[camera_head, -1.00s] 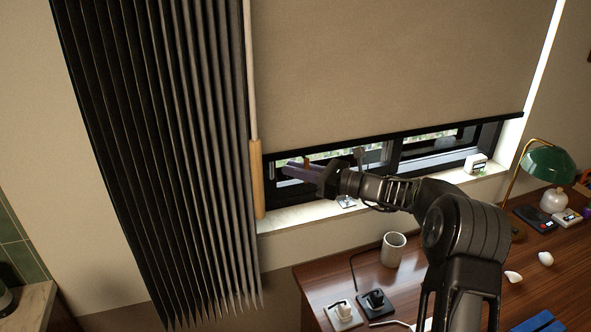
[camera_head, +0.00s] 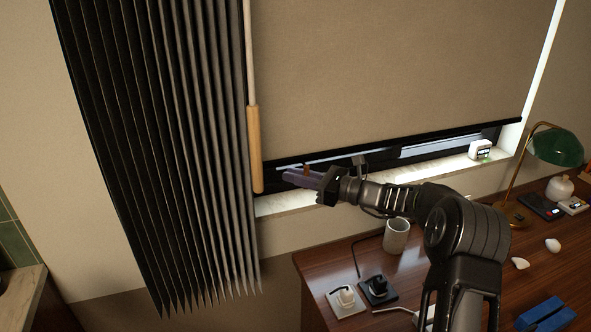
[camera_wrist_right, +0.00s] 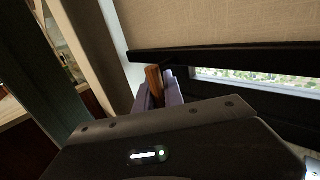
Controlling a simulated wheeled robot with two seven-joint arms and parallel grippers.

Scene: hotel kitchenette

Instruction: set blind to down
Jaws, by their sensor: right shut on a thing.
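The beige roller blind (camera_head: 390,65) hangs over most of the window. Its dark bottom bar (camera_head: 400,137) is a little above the sill, leaving a narrow strip of window. My right gripper (camera_head: 298,174), with purple fingers, is at the bar's left end. It is shut on a small brown wooden pull (camera_head: 306,167) just below the bar. In the right wrist view the pull (camera_wrist_right: 154,80) stands between the fingers (camera_wrist_right: 159,92), beside the bar (camera_wrist_right: 215,56). Part of the pull is hidden by the fingers. My left gripper is not in view.
A dark pleated curtain (camera_head: 170,150) and its wand with a wooden handle (camera_head: 255,150) hang just left of my gripper. The pale sill (camera_head: 285,204) holds a small white clock (camera_head: 480,150). Below are a mug (camera_head: 396,236), a green lamp (camera_head: 556,146) and the wooden desk (camera_head: 330,265).

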